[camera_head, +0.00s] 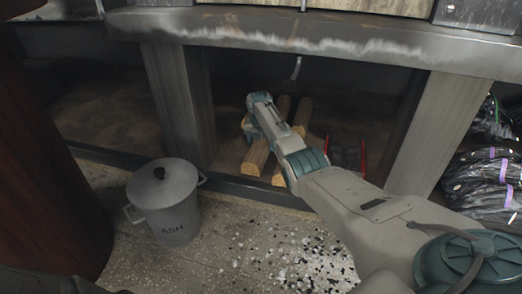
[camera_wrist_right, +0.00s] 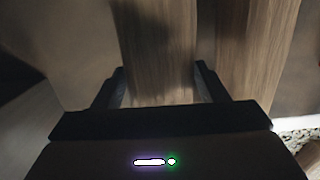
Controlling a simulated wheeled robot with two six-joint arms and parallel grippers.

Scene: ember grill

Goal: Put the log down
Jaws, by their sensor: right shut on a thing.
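Several split logs lie in the dark bay under the counter in the head view; one is the front log (camera_head: 256,156). My right arm reaches into the bay, and its wrist covers part of the stack. In the right wrist view my right gripper (camera_wrist_right: 161,88) is shut on a log (camera_wrist_right: 157,45), with one finger on each side. Another log (camera_wrist_right: 254,45) lies close beside it on the right. The head view does not show clearly which log is held or whether it touches those below. My left gripper is not in view.
A grey lidded bin marked ASH (camera_head: 170,210) stands in front of the bay on the left. A red-framed object (camera_head: 362,158) is right of the logs. Posts (camera_head: 440,125) flank the bay, and the counter edge (camera_head: 300,38) overhangs it. Dark wrapped bags (camera_head: 480,180) lie at right.

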